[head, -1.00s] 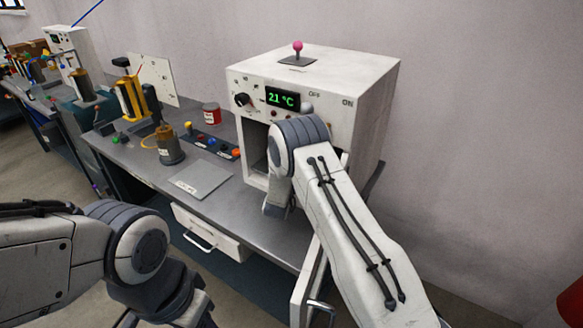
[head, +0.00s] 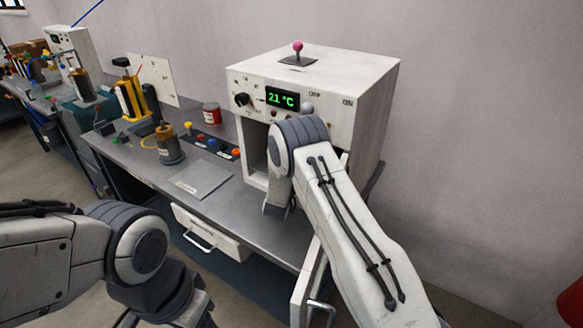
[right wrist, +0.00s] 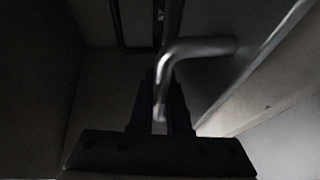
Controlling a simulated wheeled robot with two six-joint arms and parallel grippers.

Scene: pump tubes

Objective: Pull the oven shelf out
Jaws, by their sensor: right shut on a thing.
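The white oven (head: 370,100) stands at the back of the bench with a green 21 °C display. Its door (head: 303,290) is swung open towards me, with a metal handle at its lower end. My right arm reaches into the oven opening (head: 253,150) and covers most of it. In the right wrist view my right gripper (right wrist: 167,98) is shut on a bent metal bar (right wrist: 195,47), which looks like the shelf's handle. The shelf itself is dark and hard to make out. My left arm is at the lower left; its fingertips are out of frame.
The grey bench (head: 265,232) holds a flat grey plate (head: 200,179), a brown jar (head: 170,145), a red tin (head: 212,113) and coloured knobs. A white drawer (head: 208,232) sits under the bench edge. The open door stands close beside my right forearm.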

